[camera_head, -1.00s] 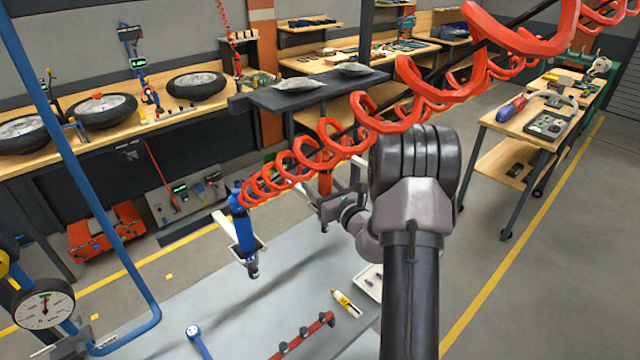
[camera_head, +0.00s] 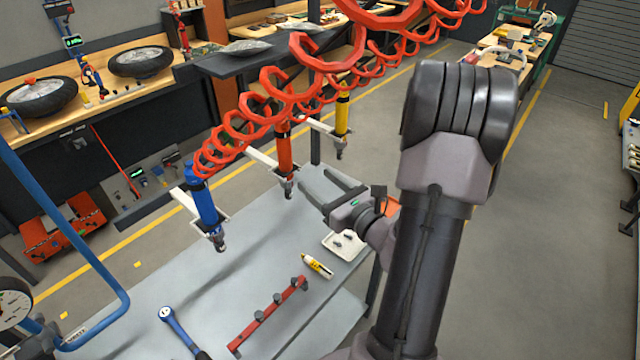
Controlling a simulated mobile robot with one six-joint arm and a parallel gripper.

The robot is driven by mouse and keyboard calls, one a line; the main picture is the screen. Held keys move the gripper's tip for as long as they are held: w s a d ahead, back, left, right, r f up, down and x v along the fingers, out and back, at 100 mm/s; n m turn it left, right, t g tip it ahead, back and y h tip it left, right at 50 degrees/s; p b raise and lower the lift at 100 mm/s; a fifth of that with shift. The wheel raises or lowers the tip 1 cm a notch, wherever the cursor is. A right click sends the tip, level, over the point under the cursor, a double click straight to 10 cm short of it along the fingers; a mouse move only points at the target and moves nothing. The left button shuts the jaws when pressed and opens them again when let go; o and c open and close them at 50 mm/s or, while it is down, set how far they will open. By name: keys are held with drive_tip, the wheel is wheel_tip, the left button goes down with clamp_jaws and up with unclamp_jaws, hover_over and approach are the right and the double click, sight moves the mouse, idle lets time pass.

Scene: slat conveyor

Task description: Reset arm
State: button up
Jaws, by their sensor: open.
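My gripper (camera_head: 332,190) is at the end of my folded arm, right of the middle. Its two dark fingers are spread apart, point to the upper left and hold nothing. It is above the right part of the grey table (camera_head: 190,282). The red tool (camera_head: 285,160) hangs in a holder just beyond the fingers, with a gap that I cannot judge exactly. The bulky dark elbow of my arm stands up right of the gripper and hides part of the floor.
A blue tool (camera_head: 207,212) and a yellow tool (camera_head: 342,120) hang in holders, with red coiled hoses above. On the table lie a white tray (camera_head: 335,252), a yellow marker (camera_head: 317,265), a red bar (camera_head: 262,322) and a blue wrench (camera_head: 180,328).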

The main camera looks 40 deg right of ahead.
idle(0.3)
drive_tip(key=a+n+g+y+b, duration=0.75)
drive_tip(key=a+n+y, duration=0.7)
drive_tip(key=a, duration=1.35)
drive_tip(key=s+a+f+n+g+h+b, duration=0.45)
drive_tip(key=s+a+f+n+g, duration=0.3)
drive_tip(key=s+n, duration=0.4)
drive_tip(key=s+d+n+t+h, duration=0.1)
drive_tip(key=n+h, duration=0.1)
drive_tip(key=d+r+n+t+h+b, duration=0.1)
drive_tip(key=n+h, duration=0.1)
drive_tip(key=s+d+n+t+h+b, duration=0.1)
drive_tip(key=n, duration=0.2)
drive_tip(key=shift+s+d+r+h, duration=0.15)
drive_tip(key=shift+s+r+h, duration=0.1)
drive_tip(key=shift+s+h, duration=0.15)
